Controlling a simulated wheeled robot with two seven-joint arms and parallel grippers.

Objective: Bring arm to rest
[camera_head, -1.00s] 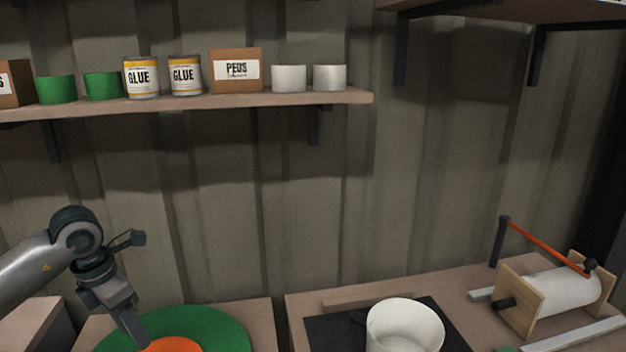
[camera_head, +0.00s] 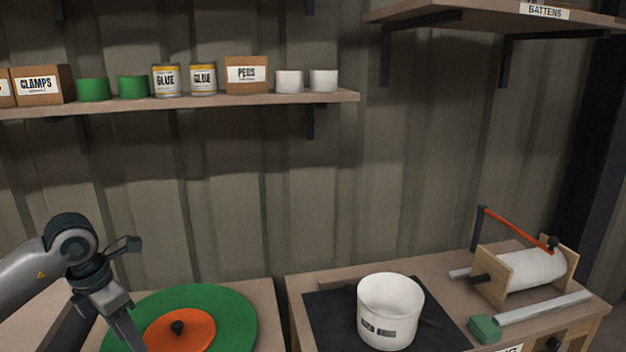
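My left arm comes in from the left. My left gripper (camera_head: 126,335) points down at the lower left, over the left edge of a green disc (camera_head: 233,318) with an orange disc (camera_head: 200,331) on it. The fingertips run to the bottom edge of the view, so I cannot tell whether they are open or shut, and I see nothing held. My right arm and gripper are not in view.
A white pot (camera_head: 390,308) stands on a black mat (camera_head: 325,312) on the right bench (camera_head: 445,275). A roller with an orange bar (camera_head: 520,230) and a green block (camera_head: 484,328) are right of it. A shelf (camera_head: 230,100) holds cans and boxes.

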